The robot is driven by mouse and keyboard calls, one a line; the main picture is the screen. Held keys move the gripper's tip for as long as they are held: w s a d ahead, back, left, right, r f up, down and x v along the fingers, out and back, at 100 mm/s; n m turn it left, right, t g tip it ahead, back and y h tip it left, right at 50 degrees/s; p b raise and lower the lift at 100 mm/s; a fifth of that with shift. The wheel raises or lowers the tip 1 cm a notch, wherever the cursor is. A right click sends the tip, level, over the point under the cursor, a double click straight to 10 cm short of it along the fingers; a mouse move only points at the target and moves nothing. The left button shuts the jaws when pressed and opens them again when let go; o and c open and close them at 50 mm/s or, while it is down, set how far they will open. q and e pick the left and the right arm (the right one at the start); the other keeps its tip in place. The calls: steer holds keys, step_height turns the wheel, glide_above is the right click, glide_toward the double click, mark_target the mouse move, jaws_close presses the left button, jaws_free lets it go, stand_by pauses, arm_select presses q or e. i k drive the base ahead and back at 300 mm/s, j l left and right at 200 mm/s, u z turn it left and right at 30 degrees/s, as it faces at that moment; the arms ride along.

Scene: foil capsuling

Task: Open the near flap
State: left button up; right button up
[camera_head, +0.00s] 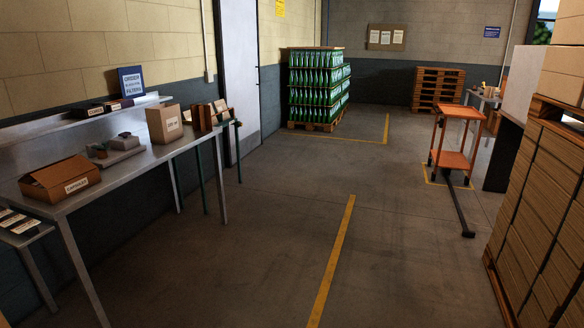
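A low brown cardboard box (62,182) with a white label on its front sits on the near end of the steel bench at the left. Its top is seen at a shallow angle, and I cannot tell how each flap lies. A taller cardboard box (165,124) with a white label stands farther along the same bench. I cannot tell which box carries the near flap. Neither of my grippers is in view.
The steel bench (150,157) also bears a grey device (118,149). A low side table (22,233) with labelled items stands at the left edge. Stacked cartons (540,195) line the right, near an orange trolley (455,140). The middle floor is clear.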

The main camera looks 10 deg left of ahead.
mark_target(55, 175)
steer(key=i+j+u, duration=0.15)
steer(key=i+u, duration=0.75)
steer(key=i+l+u, duration=0.2)
steer(key=i+u, duration=0.3)
